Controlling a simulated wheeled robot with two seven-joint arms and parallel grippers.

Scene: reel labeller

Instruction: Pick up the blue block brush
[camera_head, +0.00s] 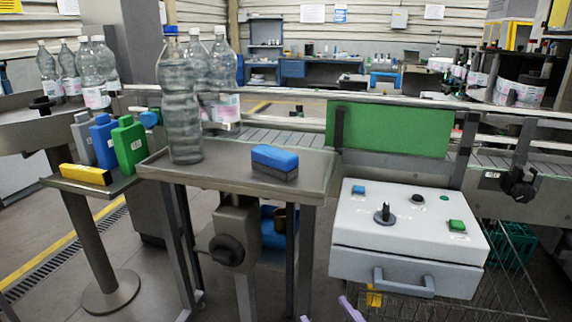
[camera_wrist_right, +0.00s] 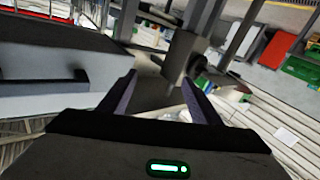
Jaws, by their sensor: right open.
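The blue block brush (camera_head: 275,158) has a blue top and a dark grey lower part. It lies on the right half of the grey metal shelf (camera_head: 228,176) in the head view. My right gripper (camera_head: 330,312) shows only by its purple fingertips at the bottom edge of the head view, below and apart from the shelf. In the right wrist view my right gripper (camera_wrist_right: 158,95) has its two fingers spread with nothing between them. I cannot make out the brush in the wrist view. My left gripper is in neither view.
A clear bottle (camera_head: 181,105) stands on the shelf left of the brush. A white control box (camera_head: 408,235) with buttons, a knob and a handle is right of the shelf. A side stand holds a yellow block (camera_head: 86,175) and a green container (camera_head: 129,145). A conveyor runs behind.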

